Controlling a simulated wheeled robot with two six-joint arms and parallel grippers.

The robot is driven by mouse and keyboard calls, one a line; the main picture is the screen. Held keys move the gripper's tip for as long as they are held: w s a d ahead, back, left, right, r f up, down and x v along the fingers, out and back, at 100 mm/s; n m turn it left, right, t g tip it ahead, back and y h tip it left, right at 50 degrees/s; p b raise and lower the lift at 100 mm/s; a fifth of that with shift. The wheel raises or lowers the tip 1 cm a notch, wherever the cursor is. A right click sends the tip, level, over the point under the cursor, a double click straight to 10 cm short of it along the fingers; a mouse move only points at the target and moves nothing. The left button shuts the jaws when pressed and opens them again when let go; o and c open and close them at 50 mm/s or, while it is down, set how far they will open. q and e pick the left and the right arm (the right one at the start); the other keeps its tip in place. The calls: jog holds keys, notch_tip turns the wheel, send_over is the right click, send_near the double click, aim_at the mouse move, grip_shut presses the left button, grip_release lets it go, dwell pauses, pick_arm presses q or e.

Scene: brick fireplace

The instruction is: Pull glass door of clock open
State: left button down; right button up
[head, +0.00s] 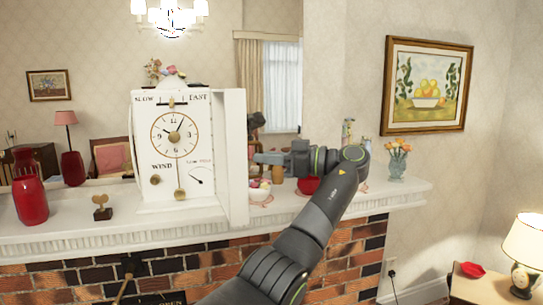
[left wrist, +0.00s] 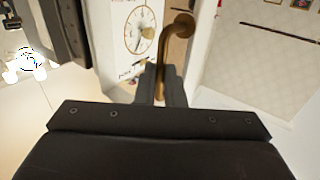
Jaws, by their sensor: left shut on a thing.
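The white clock (head: 150,130) stands on the mantel, with its round dial (head: 175,135), SLOW/FAST scale and WIND mark facing me. Its door (head: 237,155) shows as a tall white panel along the clock's right side, swung out from the face. In the left wrist view the dial (left wrist: 140,30) shows beside a curved brass handle (left wrist: 180,28). My left gripper (head: 262,158) is right of the door panel at mid height. In the left wrist view its fingers (left wrist: 161,84) are shut on the handle's lower part. My right gripper is not in view.
The white mantel (head: 340,199) runs above the brick fireplace. A red vase (head: 29,200) and a small wooden ornament (head: 101,207) stand left of the clock. A red bowl (head: 307,186) and a flower vase (head: 397,165) stand to the right, near my arm.

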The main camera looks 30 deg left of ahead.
pick_arm(q)
jog(key=shift+w+a+r, duration=0.15)
jog(key=shift+a+r, duration=0.05)
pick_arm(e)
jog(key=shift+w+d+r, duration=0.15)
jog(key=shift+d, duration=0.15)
